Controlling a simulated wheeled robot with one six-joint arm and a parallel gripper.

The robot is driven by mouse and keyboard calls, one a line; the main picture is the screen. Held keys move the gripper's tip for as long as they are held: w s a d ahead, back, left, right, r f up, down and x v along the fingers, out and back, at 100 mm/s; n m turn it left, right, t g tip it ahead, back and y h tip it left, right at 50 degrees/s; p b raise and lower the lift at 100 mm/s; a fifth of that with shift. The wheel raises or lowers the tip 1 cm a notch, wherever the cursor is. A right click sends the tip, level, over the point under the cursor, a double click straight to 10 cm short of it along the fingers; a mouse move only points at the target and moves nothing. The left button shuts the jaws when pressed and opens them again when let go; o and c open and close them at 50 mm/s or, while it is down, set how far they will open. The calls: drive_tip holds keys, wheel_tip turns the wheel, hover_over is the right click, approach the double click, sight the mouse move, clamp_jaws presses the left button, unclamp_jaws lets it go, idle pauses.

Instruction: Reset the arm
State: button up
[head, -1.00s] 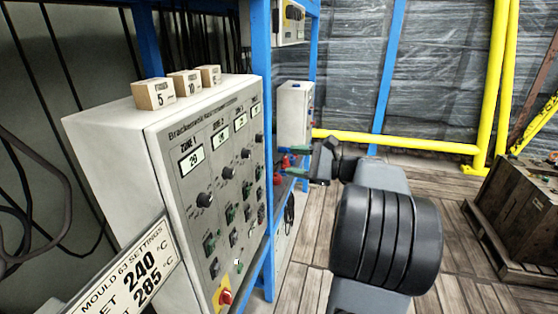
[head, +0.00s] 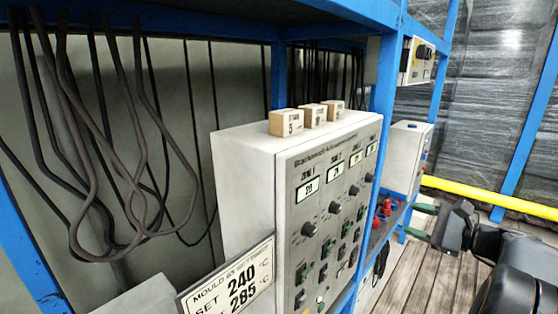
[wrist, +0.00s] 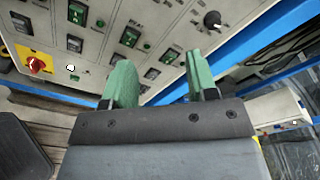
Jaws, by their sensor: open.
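My gripper (head: 421,221) shows at the right of the head view, with green fingers pointing left toward the shelf. In the wrist view my gripper (wrist: 158,82) has its two green fingers apart, with nothing between them. The grey control cabinet (head: 245,190) stands on the blue rack left of my gripper, its front carrying displays, black knobs and green switches. The cabinet front (wrist: 160,20) also fills the top of the wrist view, beyond the fingertips. I see no contact between fingers and cabinet.
Several small wooden blocks (head: 285,122) sit on the cabinet. A settings sign (head: 232,283) reads 240 and 285 °C. Black cables (head: 75,130) hang at left. A blue post (head: 383,90) and a smaller grey box (head: 405,155) stand nearby. Wooden floor (head: 425,275) shows below my arm.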

drive_tip(key=s+a+f+n+g+h+p, duration=0.1)
drive_tip(key=s+a+f+n+g+h, duration=0.25)
drive_tip(key=f, duration=0.35)
drive_tip(key=s+a+f+n+g+h+p, duration=0.1)
drive_tip(key=s+a+f+n+g+h, duration=0.2)
drive_tip(key=a+f+g, duration=0.25)
drive_tip(key=s+a+r+n+h+p, duration=0.2)
drive_tip(key=s+a+n+h, duration=0.2)
drive_tip(key=a+n, duration=0.7)
drive_tip(key=shift+s+a+n+h, duration=0.3)
drive_tip(key=shift+s+n+h, duration=0.05)
drive_tip(key=shift+s+n, duration=0.6)
